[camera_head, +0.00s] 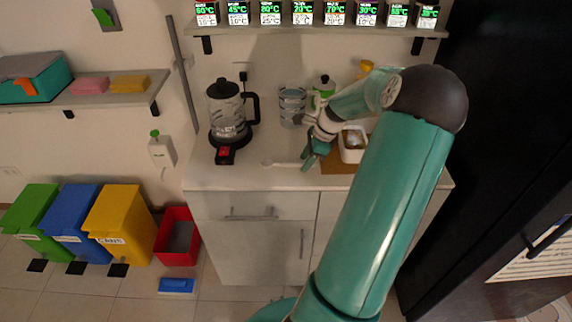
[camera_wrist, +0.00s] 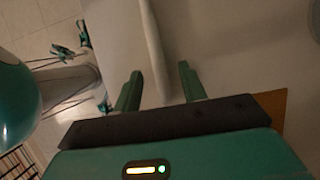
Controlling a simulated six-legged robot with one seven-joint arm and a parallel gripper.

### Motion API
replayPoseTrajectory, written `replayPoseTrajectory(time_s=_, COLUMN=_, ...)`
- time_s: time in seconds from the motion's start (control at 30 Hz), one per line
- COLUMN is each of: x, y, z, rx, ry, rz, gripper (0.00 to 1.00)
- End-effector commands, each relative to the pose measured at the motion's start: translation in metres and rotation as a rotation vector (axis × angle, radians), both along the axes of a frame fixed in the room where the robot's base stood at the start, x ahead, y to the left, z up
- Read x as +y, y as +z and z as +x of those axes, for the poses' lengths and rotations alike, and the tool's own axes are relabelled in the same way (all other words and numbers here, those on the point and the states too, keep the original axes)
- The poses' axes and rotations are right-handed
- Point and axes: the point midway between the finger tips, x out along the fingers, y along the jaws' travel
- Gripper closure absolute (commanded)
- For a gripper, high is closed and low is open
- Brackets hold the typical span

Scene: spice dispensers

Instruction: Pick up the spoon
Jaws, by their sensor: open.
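A white spoon (camera_head: 284,164) lies on the white counter (camera_head: 240,180), left of the brown board. In the wrist view the pale handle of the spoon (camera_wrist: 154,45) runs down from the top edge to between the two green fingers. My gripper (camera_head: 309,160) is over the counter at the right end of the spoon. In the wrist view my gripper (camera_wrist: 160,85) is open, with one finger on each side of the handle. I cannot tell whether a finger touches it. The spoon's far end is outside the wrist view.
A glass kettle (camera_head: 228,112) stands left on the counter, and a stack of clear glasses (camera_head: 291,104) stands behind my gripper. A white container (camera_head: 352,152) stands on the brown board (camera_head: 330,166) at right. Several spice dispensers line the shelf (camera_head: 300,32) above. The counter's front left is clear.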

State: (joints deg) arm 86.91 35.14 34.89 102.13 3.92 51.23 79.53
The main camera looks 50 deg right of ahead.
Motion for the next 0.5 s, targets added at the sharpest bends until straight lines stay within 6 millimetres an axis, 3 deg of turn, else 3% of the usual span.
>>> replayPoseTrajectory(time_s=0.2, x=0.0, y=-0.0004, z=0.0001, rx=-0.001, ry=0.0, rz=-0.001, gripper=0.6)
replayPoseTrajectory(time_s=0.4, x=-0.0002, y=-0.0002, z=0.0001, rx=-0.001, ry=0.0, rz=-0.001, gripper=1.0)
replayPoseTrajectory(time_s=0.5, x=-0.0001, y=-0.0001, z=0.0002, rx=-0.001, ry=0.0, rz=-0.001, gripper=1.0)
